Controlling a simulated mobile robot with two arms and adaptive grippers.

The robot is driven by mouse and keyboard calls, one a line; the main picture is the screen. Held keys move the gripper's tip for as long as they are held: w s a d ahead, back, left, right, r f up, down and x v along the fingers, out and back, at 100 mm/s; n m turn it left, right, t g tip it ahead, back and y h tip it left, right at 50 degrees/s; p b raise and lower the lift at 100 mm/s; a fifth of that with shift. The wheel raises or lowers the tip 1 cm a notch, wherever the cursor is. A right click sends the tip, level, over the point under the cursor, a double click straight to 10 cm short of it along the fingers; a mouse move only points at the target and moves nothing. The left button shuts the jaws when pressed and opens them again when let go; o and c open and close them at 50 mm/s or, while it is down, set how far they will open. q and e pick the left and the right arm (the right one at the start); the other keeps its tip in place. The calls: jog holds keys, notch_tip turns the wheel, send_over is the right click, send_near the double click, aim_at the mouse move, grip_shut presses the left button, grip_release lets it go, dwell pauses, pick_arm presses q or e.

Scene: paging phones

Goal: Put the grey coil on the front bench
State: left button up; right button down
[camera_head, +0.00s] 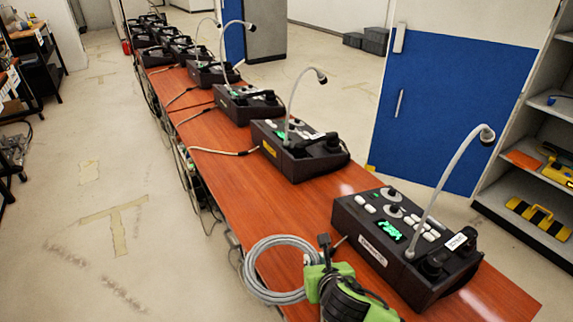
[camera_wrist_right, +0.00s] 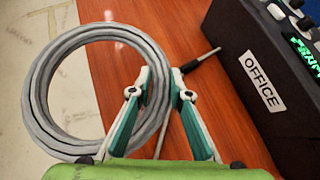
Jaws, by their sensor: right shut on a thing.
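The grey coil (camera_head: 251,270) is a thick ring of cable at the left edge of the near bench. It also shows in the right wrist view (camera_wrist_right: 40,85), partly over the bench and partly over the floor. My right gripper (camera_head: 318,268) is shut on the coil's right side; its two fingers show in the wrist view (camera_wrist_right: 163,80). I cannot tell whether the coil touches the bench top. The wooden bench (camera_head: 225,172) runs from the near right to the far left. My left gripper is not in view.
A dark paging phone (camera_head: 372,255) with a gooseneck microphone stands right of the gripper. More phones (camera_head: 300,160) line the bench behind it. A thin cable with a plug (camera_wrist_right: 205,58) lies beside the fingers. Shelves (camera_head: 520,150) stand at right. Bare bench lies between the near phones.

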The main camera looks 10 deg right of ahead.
jog(key=w+d+r+p, duration=0.3)
jog(key=w+d, duration=0.4)
send_over(331, 256)
notch_tip(331, 256, down, 6)
jog(key=shift+r, duration=0.25)
jog(key=shift+f, duration=2.25)
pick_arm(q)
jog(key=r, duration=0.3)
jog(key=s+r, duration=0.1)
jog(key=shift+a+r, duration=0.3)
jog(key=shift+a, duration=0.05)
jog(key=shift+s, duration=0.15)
pick_arm(e)
jog(key=c, duration=1.9)
grip_release()
jog(key=shift+s+f, duration=0.1)
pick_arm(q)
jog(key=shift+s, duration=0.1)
